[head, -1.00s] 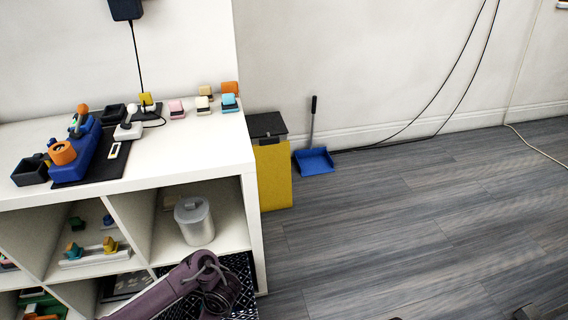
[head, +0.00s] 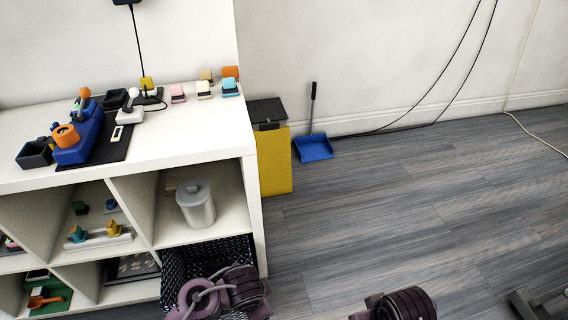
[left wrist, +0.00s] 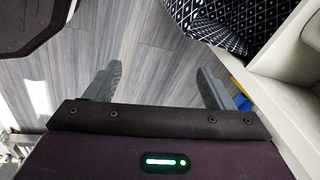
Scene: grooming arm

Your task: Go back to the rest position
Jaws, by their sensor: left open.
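My left gripper (left wrist: 158,88) shows in the left wrist view with its two fingers spread apart and nothing between them. Grey floor lies beyond the fingers. In the head view, purple links of my arms show at the bottom edge, but neither gripper's fingers can be made out there. My right gripper is not seen in any view.
A white shelf unit (head: 200,142) stands at the left, with a metal canister (head: 196,205) in one cubby and a black-and-white patterned bin (head: 172,277) below. A yellow bin (head: 273,163) and a blue dustpan (head: 314,148) stand beyond it.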

